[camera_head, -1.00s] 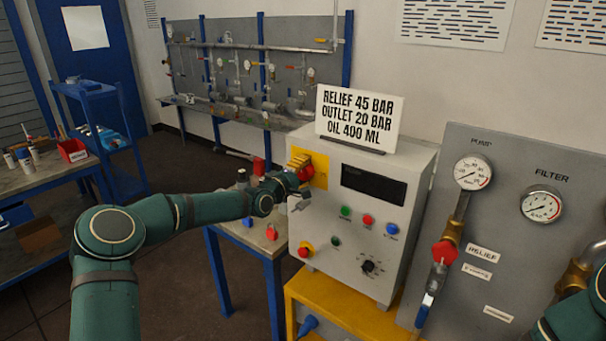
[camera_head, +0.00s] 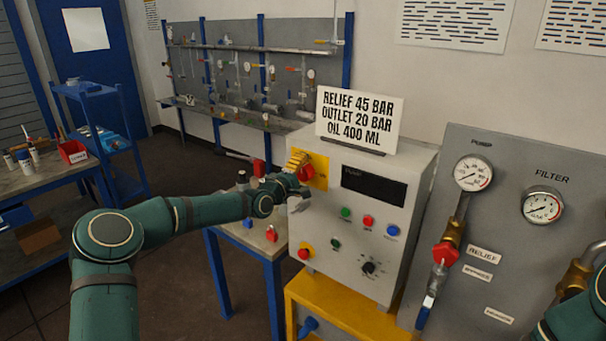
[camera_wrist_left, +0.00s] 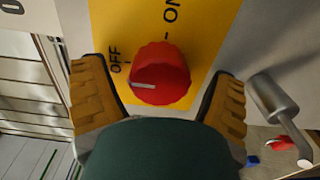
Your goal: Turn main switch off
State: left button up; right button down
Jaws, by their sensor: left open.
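The main switch is a red round knob (camera_head: 307,173) on a yellow plate (camera_head: 320,168) at the upper left of the grey control box. In the left wrist view, the red knob (camera_wrist_left: 160,74) has a white pointer line aimed left, near the OFF label and away from ON. My left gripper (camera_head: 298,170) is at the switch. Its yellow-padded fingers are spread on either side of the knob, with visible gaps in the wrist view. The fingers partly cover the switch in the head view. My right gripper is out of view.
The control box (camera_head: 390,268) carries a dark display (camera_head: 373,185), coloured buttons and a lower red knob (camera_head: 304,253). A sign (camera_head: 358,118) stands on top. A gauge panel (camera_head: 510,170) stands to the right. A grey handle (camera_wrist_left: 273,96) is beside the right finger.

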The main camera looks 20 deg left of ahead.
pick_arm(q)
jog(key=v, duration=1.2)
jog(key=shift+r, duration=0.1)
jog(key=s+d+f+m+g+b, duration=0.1)
jog(key=s+d+f+m+g, duration=0.2)
jog(key=d+f, duration=0.4)
jog(key=s+d+f+m+g+b, duration=0.15)
jog(key=s+d+f, duration=0.3)
jog(key=f, duration=0.55)
jog(key=s+d+f+m+g, duration=0.2)
jog(key=s+d+f+g, duration=0.3)
jog(key=f, duration=0.3)
jog(key=s+f+m+g+y+b, duration=0.1)
jog(key=s+f+m+g, duration=0.1)
jog(key=s+f, duration=0.4)
jog(key=s+f+m+g+y, duration=0.1)
jog(key=s+f+m+g, duration=0.2)
jog(key=s+f, duration=0.4)
jog(key=s+m, duration=0.1)
jog(key=s, duration=0.6)
jog(key=shift+s+d+b, duration=0.2)
jog(key=shift+d+b, duration=0.1)
jog(key=shift+b, duration=0.1)
